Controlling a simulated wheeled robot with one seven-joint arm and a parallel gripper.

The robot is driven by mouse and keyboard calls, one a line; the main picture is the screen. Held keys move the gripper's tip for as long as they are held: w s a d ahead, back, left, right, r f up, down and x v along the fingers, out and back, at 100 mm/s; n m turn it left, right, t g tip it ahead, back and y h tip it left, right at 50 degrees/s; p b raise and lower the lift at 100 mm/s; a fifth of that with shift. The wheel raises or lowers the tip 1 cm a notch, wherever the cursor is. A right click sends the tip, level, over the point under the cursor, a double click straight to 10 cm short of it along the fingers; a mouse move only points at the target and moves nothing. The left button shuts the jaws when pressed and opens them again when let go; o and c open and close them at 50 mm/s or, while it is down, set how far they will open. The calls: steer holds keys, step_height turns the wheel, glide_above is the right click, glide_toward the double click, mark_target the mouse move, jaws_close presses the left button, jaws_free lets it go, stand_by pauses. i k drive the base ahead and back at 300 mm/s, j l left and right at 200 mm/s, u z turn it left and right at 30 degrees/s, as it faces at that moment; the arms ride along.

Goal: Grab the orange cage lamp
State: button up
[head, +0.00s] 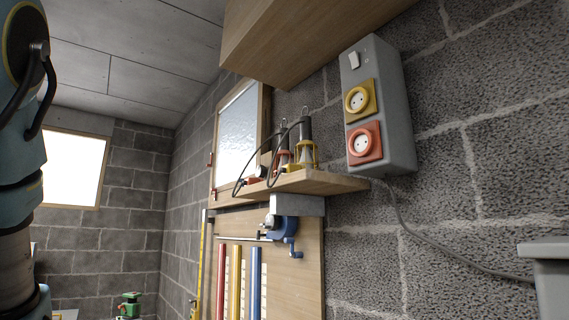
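Two cage lamps stand upright, close side by side, on a small wooden wall shelf (322,184) right of the picture's middle. The one with a red-orange cage, the orange cage lamp (283,159), stands on the left, partly overlapped by the other. The yellow cage lamp (305,154) stands on the right. Both have dark handles on top with hooks, and black cables loop down on their left. A red plug (252,181) lies on the shelf to their left. My gripper is not in view; only part of my arm shows at the left edge.
A grey box with yellow and red-orange sockets (364,141) hangs right of the lamps. A wooden cabinet (295,40) overhangs above. A blue clamp-like tool (288,228) and coloured tubes are below the shelf. A grey object (548,270) stands at lower right.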

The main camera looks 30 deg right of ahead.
mark_target(283, 154)
steer(key=z, duration=0.75)
steer(key=i+j+z, duration=0.15)
steer(key=j+z, duration=0.2)
steer(key=i+j+z, duration=0.1)
steer(key=j+z, duration=0.2)
steer(key=j, duration=0.15)
steer(key=j+z, duration=0.35)
steer(key=i+j, duration=0.05)
